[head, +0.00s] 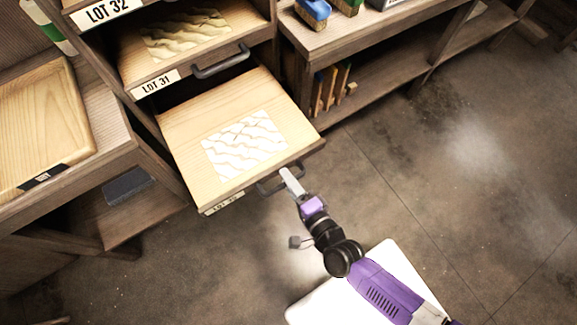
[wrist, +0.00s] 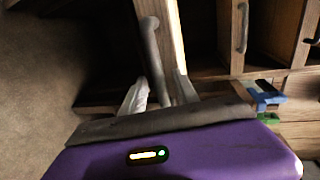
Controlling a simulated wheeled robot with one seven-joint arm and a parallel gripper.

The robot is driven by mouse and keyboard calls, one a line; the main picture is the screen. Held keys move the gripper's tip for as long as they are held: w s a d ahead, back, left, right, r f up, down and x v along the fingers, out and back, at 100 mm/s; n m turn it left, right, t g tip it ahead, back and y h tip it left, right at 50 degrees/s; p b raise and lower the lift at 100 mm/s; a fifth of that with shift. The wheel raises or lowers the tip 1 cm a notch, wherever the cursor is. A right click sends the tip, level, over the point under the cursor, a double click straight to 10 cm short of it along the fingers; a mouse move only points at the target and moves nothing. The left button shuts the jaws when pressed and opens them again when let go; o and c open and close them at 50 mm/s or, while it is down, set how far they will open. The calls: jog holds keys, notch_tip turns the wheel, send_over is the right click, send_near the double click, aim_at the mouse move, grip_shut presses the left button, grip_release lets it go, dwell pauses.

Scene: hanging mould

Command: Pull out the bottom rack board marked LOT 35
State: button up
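The bottom rack board (head: 185,125) is pale wood with a white wavy relief panel on top. It sticks well out of the rack in the head view. The label (head: 223,203) on its front edge is too small and slanted to read surely. A dark bar handle (head: 268,187) is on that edge. My gripper (head: 288,178) is at this handle. In the wrist view, the handle (wrist: 154,55) runs between the two fingers of my gripper (wrist: 160,88), which look closed on it. The far part of the handle is partly hidden in the head view.
The LOT 31 board (head: 135,62) sits above in the rack, with the LOT 32 label (head: 108,11) higher. A bench with a wooden block (head: 45,120) stands left. A shelf unit (head: 375,40) stands right. The floor (head: 450,190) at the right is clear.

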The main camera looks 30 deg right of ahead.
jog(key=v, duration=0.7)
jog(key=shift+s, duration=0.4)
dwell(0.5)
